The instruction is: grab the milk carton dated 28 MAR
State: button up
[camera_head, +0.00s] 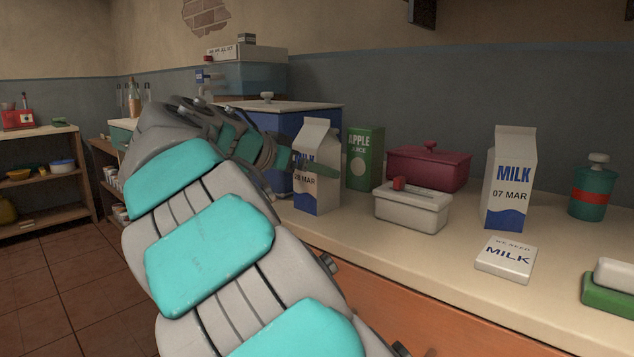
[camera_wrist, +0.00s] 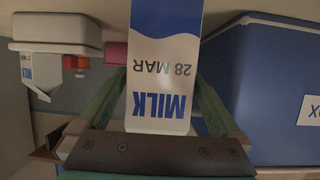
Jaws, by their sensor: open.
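The milk carton dated 28 MAR (camera_head: 318,196) stands upright on the counter, left of the green apple juice carton. In the wrist view, which is upside down, this carton (camera_wrist: 162,95) fills the middle with its date readable. My gripper (camera_wrist: 160,92) is open, with a green finger on each side of the carton. I cannot tell whether either finger touches it. In the head view my gripper (camera_head: 306,164) is at the carton's upper part, partly covering its label. A second milk carton (camera_head: 509,182), dated 07 MAR, stands farther right.
A blue box (camera_head: 270,122) stands just behind and left of the carton. The apple juice carton (camera_head: 364,158), a white lidded dish (camera_head: 412,208) and a dark red dish (camera_head: 428,167) are to its right. A MILK note block (camera_head: 506,259) lies near the front edge.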

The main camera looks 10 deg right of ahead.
jog(key=shift+x, duration=1)
jog(key=shift+r, duration=0.1)
grip_shut()
